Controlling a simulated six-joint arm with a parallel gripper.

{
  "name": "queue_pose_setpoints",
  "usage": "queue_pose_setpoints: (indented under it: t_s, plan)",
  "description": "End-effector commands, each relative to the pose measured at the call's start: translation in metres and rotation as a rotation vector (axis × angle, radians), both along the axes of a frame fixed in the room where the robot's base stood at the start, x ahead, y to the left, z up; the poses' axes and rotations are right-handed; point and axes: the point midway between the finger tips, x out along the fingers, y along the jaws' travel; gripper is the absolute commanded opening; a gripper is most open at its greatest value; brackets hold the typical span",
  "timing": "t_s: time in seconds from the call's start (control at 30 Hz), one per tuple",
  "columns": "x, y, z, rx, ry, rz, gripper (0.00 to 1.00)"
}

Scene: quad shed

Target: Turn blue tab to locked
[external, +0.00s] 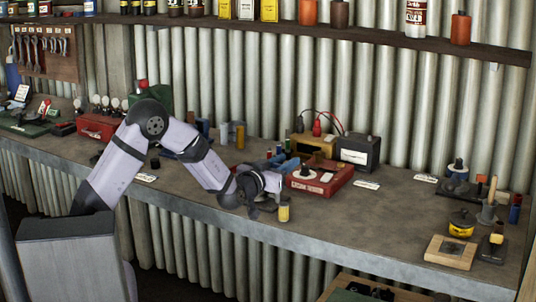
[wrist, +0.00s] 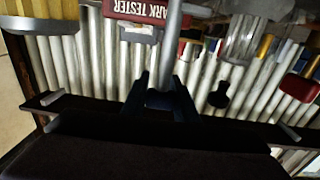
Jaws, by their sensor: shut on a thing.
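In the wrist view the dark fingers of my gripper (wrist: 162,98) are closed around the near end of a grey rod (wrist: 174,45). The rod runs away from the fingers toward the top of the picture. In the external view my gripper (external: 268,198) is low over the front of the bench, just left of the red spark tester (external: 318,180). Part of the tester's lettered red face (wrist: 128,9) shows upside down in the wrist view. I cannot make out a blue tab or a locked mark; small blue pieces (external: 276,159) show behind my gripper.
A black box (external: 358,153) with cables stands behind the tester. A wooden block (external: 450,251) and several tools are at the right. The bench between is mostly clear.

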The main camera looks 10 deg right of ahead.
Motion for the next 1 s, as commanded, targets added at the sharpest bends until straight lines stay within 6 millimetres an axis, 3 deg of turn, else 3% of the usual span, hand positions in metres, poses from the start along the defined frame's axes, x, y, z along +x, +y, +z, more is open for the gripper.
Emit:
queue_pose_setpoints:
  t_s: [0.47,0.5,0.57,1.0]
  plan:
    - [0.0015,0.0021,0.0002,0.0,0.0,0.064,0.04]
    - [0.0015,0.0021,0.0002,0.0,0.0,0.064,0.29]
    - [0.0015,0.0021,0.0002,0.0,0.0,0.064,0.43]
    - [-0.0026,0.0054,0.0001,-0.001,0.001,0.063,0.45]
